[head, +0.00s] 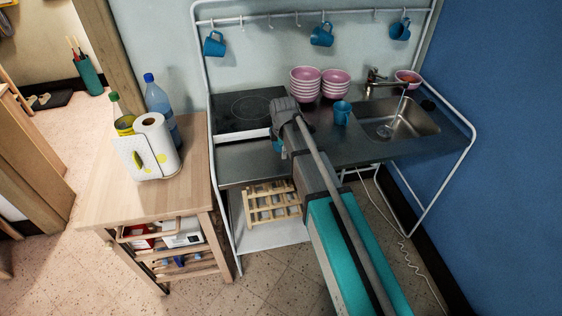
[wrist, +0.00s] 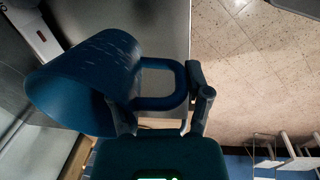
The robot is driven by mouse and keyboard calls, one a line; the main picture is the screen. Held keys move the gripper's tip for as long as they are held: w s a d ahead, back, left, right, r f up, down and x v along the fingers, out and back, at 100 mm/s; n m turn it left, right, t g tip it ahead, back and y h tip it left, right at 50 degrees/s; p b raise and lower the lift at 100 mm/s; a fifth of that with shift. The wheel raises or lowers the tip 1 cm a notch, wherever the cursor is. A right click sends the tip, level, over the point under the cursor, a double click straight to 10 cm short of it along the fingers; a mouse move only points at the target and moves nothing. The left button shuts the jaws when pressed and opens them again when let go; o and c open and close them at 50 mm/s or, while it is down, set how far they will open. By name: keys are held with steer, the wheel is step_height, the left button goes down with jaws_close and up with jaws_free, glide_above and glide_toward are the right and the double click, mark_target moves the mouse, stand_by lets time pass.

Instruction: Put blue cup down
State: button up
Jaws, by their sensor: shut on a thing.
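A blue cup (wrist: 85,80) fills the left of the wrist view, lying tilted in the picture with its mouth toward the lower left. My gripper (wrist: 162,108) is shut on its handle (wrist: 160,100), with fingers on both sides. In the head view my gripper (head: 281,138) is over the front of the metal counter (head: 240,165), and my arm hides most of the held cup. I cannot tell whether the cup touches the counter. Another blue cup (head: 342,113) stands on the counter to the right. Blue cups also hang on the rail at left (head: 214,44), middle (head: 322,35) and right (head: 400,29).
Stacked pink bowls (head: 305,84) stand behind my gripper, beside the black hob (head: 246,106). A sink (head: 405,122) with a tap is at right. A wooden cart (head: 100,195) at left carries paper towels (head: 150,148) and bottles. The counter front left of my gripper is clear.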

mark_target(280, 151)
steer(key=shift+w+a+f+b, duration=0.2)
steer(key=shift+w+f+b, duration=0.1)
steer(key=shift+w+f, duration=0.15)
steer(key=shift+w+a+f+b, duration=0.15)
steer(key=shift+w+f+b, duration=0.2)
steer(key=shift+f, duration=0.2)
steer(key=shift+w+a+f+b, duration=0.15)
steer(key=shift+w+f+b, duration=0.25)
steer(key=shift+f+b, duration=1.55)
steer(key=shift+f, duration=0.05)
steer(key=shift+f, duration=0.15)
steer(key=o, duration=1.3)
steer(key=shift+o, duration=0.2)
steer(key=shift+r, duration=0.2)
step_height(280, 151, up, 12)
steer(key=s+p, duration=0.1)
steer(key=p, duration=1.1)
steer(key=shift+s, duration=0.35)
